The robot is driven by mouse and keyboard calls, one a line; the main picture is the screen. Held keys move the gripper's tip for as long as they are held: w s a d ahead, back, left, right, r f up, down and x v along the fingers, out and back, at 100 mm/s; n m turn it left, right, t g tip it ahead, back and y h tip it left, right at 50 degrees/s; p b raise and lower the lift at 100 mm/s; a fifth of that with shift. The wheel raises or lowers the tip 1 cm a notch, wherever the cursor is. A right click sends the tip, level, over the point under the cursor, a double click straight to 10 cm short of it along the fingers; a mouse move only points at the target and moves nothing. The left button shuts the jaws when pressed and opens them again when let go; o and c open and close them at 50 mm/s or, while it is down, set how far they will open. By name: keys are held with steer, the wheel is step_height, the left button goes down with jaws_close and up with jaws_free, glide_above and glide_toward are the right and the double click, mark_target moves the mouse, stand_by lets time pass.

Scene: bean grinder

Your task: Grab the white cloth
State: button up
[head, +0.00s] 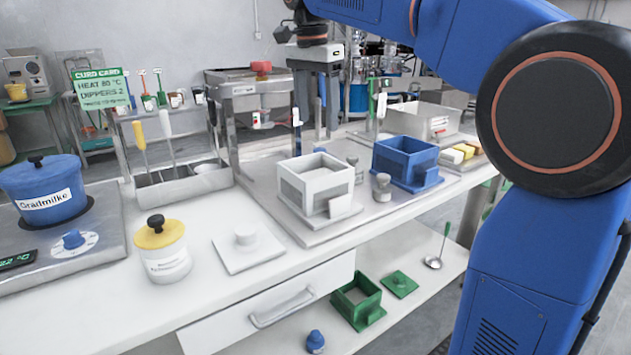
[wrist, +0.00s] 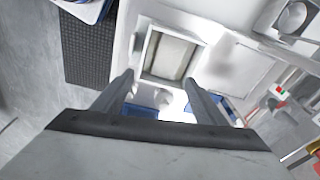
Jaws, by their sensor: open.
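My gripper (head: 312,140) is open and empty, pointing down above the white box (head: 290,187) on the steel bench plate. In the wrist view, the fingers (wrist: 159,84) stand apart, with the same box (wrist: 206,46) beyond their tips. The box is square and open-topped, with a pale, cream-toned inside (wrist: 170,56). I cannot tell whether that pale surface is a cloth or the box's floor. No clearly recognisable white cloth shows elsewhere. A white flat square with a knob (head: 236,262) lies on the bench left of the box.
A blue box (head: 392,160) stands right of the white one, with small metal weights nearby. A steel press frame (head: 227,125) stands close on the left. A yellow-lidded jar (head: 165,262) and blue pot (head: 45,195) are further left. A green box (head: 357,308) is on the lower shelf.

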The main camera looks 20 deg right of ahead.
mark_target(315, 176)
steer(key=shift+m, duration=0.9)
steer(key=w+f, duration=0.1)
steer(key=f, duration=0.4)
steer(key=w+f, duration=0.1)
steer(key=f, duration=0.4)
steer(key=w+f, duration=0.1)
steer(key=f, duration=0.4)
steer(key=shift+w+d+f, duration=0.1)
steer(key=shift+w+f, duration=0.1)
steer(key=shift+f, duration=0.1)
steer(key=c, duration=0.8)
